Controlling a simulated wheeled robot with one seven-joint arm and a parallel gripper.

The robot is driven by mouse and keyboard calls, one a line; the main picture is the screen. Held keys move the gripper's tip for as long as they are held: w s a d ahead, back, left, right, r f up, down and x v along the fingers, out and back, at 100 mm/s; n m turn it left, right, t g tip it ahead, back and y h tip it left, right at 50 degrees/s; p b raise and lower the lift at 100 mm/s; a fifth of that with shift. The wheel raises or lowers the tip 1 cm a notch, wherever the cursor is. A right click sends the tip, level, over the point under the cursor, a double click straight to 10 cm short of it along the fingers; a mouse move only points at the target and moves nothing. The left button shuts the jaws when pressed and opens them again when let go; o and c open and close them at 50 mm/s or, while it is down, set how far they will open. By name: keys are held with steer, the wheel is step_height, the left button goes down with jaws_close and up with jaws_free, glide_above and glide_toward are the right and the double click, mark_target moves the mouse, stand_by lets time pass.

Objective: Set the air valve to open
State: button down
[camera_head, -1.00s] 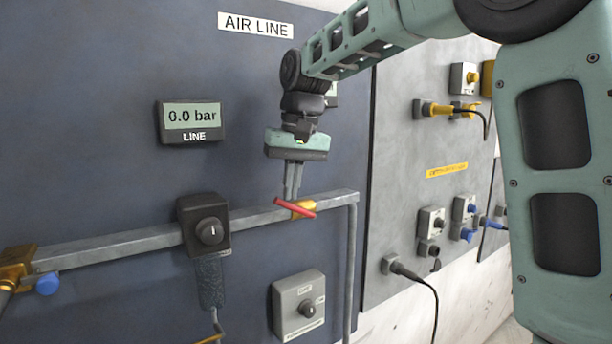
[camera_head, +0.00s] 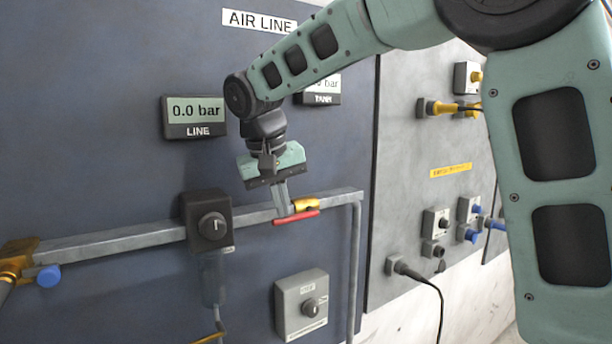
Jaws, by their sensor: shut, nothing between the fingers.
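The air valve has a brass body (camera_head: 307,204) on the grey pipe and a red lever (camera_head: 297,217). The lever lies nearly along the pipe, its left end slightly lower. My gripper (camera_head: 282,213) points down at the left end of the lever. Its fingers are shut with nothing between them. The fingertips are beside or touching the lever; I cannot tell which. The LINE display (camera_head: 194,115) reads 0.0 bar. The TANK display (camera_head: 320,91) is partly hidden behind my arm.
The grey pipe (camera_head: 110,241) crosses the panel, with a black regulator knob (camera_head: 213,226) left of the valve. A grey switch box (camera_head: 302,305) sits below. A second panel with connectors and a black cable (camera_head: 424,281) is at the right.

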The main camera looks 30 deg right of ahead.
steer(key=shift+d, duration=0.1)
stand_by(0.4)
steer(key=shift+d+r, duration=0.3)
steer(key=shift+d, duration=0.35)
